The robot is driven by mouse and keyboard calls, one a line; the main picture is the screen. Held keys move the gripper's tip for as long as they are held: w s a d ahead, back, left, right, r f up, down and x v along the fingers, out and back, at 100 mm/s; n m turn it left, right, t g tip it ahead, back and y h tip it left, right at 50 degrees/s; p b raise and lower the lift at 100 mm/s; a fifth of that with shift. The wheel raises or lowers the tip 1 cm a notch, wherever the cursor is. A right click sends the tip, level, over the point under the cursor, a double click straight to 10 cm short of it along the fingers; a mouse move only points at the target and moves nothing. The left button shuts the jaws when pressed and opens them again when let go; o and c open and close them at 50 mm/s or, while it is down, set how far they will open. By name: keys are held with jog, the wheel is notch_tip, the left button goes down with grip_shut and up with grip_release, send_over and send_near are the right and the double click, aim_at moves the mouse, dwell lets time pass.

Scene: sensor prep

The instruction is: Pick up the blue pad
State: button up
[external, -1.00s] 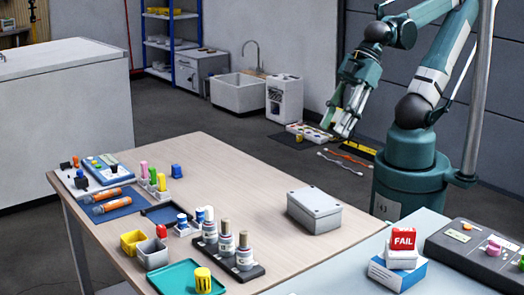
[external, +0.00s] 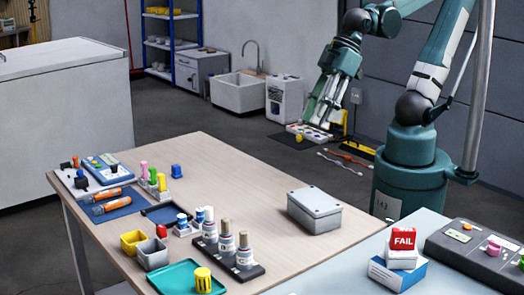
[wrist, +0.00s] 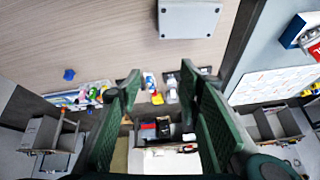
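A flat dark blue pad (external: 165,213) lies on the left part of the wooden table in the external view. A separate blue mat (external: 128,205) lies beside it under two orange tubes; I cannot tell for sure which is the blue pad. My gripper (external: 319,118) hangs in the air beyond the table's far edge, well away from both. In the wrist view its green fingers (wrist: 162,85) are spread apart with nothing between them. I cannot make out the pad in the wrist view.
A grey lidded box (external: 314,210) stands on the table's right side. Dropper bottles in a black rack (external: 248,272), a teal tray (external: 172,280), yellow bin (external: 131,243) and small blue block (external: 176,171) are also there. The table's middle is clear.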

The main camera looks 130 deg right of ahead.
jog(key=w+d+r+m+g+p, duration=0.2)
jog(key=w+d+m, duration=0.3)
jog(key=w+d, duration=0.5)
jog(key=m+g+p, duration=0.4)
jog(key=m+p, duration=0.2)
jog(key=m, duration=0.5)
send_over(176, 165)
jog(key=a, duration=0.1)
notch_tip(176, 165, down, 18)
jog(key=shift+f, duration=0.1)
jog(key=shift+d+f, duration=0.4)
jog(key=shift+f, duration=0.05)
jog(key=shift+f, duration=0.1)
jog(key=shift+f+b, duration=0.3)
jog(key=shift+f, duration=0.9)
jog(key=shift+f, duration=0.1)
